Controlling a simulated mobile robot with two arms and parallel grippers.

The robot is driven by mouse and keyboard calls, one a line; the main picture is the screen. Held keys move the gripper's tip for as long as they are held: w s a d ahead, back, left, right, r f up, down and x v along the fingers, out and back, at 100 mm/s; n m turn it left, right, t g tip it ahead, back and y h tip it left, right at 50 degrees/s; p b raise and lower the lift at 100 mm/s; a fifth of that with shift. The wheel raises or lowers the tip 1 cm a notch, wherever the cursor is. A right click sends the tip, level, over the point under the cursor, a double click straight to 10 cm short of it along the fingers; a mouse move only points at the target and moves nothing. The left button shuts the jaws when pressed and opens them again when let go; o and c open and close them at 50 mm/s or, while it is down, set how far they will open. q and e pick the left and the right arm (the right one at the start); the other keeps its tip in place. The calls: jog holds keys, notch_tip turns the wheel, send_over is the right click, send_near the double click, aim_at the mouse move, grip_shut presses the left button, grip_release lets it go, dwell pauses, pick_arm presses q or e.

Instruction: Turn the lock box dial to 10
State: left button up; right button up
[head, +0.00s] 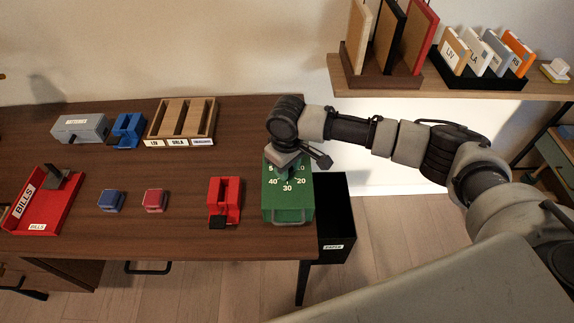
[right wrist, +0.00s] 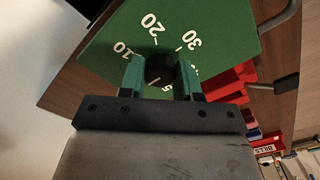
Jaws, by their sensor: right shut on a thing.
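The green lock box (head: 288,214) stands at the right end of the wooden desk, with white numbers on its top face. 20, 30 and 40 read clearly in the head view; other numbers are partly covered by my gripper. My right gripper (head: 287,168) points down over the box. In the right wrist view its two green fingers (right wrist: 160,78) are shut on the dark round dial (right wrist: 160,68), one on each side. The 10, 20 and 30 show around the dial there. The dial's pointer setting cannot be told. My left gripper is not in view.
A red stapler-like tool (head: 224,200) sits just left of the box. Blue (head: 111,201) and red (head: 154,201) small blocks and a red bills tray (head: 40,213) lie farther left. A black bin (head: 337,225) stands by the desk's right edge. A shelf (head: 450,93) is behind my arm.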

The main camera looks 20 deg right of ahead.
jog(key=shift+r+m+p, duration=0.15)
jog(key=shift+m+p, duration=0.15)
jog(key=shift+p, duration=0.3)
jog(key=m+p, duration=0.7)
jog(key=p, duration=0.5)
jog(key=shift+r+m, duration=0.1)
jog(key=shift+m, duration=0.3)
jog(key=shift+f+m+p, duration=0.2)
jog(key=shift+m+p, duration=1.45)
jog(key=shift+m, duration=0.05)
jog(key=o, duration=0.9)
jog(key=shift+o, duration=0.2)
notch_tip(320, 180, up, 11)
jog(key=shift+f, duration=0.1)
